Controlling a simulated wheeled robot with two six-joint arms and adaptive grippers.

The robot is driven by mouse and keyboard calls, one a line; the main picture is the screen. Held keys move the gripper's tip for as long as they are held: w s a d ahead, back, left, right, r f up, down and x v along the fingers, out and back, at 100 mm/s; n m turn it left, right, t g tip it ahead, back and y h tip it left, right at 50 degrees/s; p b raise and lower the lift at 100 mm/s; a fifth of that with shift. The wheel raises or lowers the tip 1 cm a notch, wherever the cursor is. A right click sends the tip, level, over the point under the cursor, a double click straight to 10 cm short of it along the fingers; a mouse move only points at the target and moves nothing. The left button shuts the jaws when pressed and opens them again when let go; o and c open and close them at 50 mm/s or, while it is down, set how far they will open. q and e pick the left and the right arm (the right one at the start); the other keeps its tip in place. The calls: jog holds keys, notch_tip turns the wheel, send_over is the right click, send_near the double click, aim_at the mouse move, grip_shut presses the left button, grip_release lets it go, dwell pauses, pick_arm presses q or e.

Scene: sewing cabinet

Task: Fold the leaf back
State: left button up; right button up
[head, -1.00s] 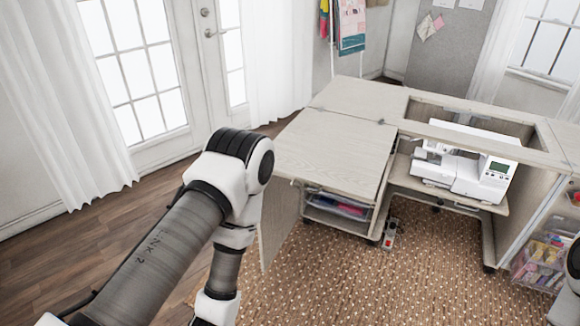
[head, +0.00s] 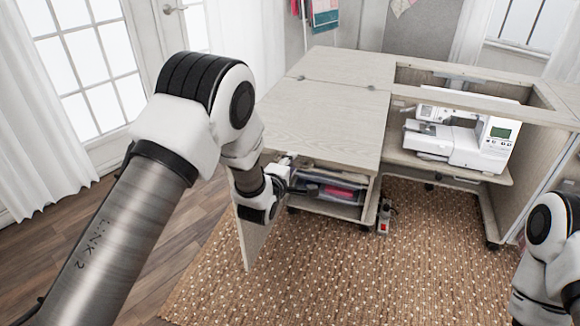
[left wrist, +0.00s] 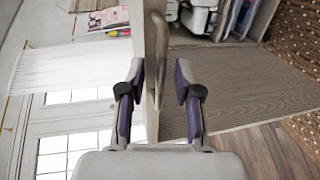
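The leaf (head: 325,120) is a pale wood panel lying flat and level with the cabinet top (head: 345,66). Two hinges sit along the seam between them. My left gripper (head: 290,165) is at the leaf's front left edge in the head view. In the left wrist view, the gripper (left wrist: 159,88) is open. The leaf's pale edge (left wrist: 150,75) and a curved handle-like piece (left wrist: 158,45) show between its fingers, with a gap on the right finger's side. In the head view the fingertips are small and partly hidden. My right gripper is out of view.
A wood side panel (head: 251,235) stands out below the leaf. A white sewing machine (head: 460,135) sits in the cabinet's open bay. A power strip (head: 385,217) is on the rug (head: 340,275), which is mostly clear.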

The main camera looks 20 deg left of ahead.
pick_arm(q)
jog(key=shift+w, duration=0.3)
grip_shut()
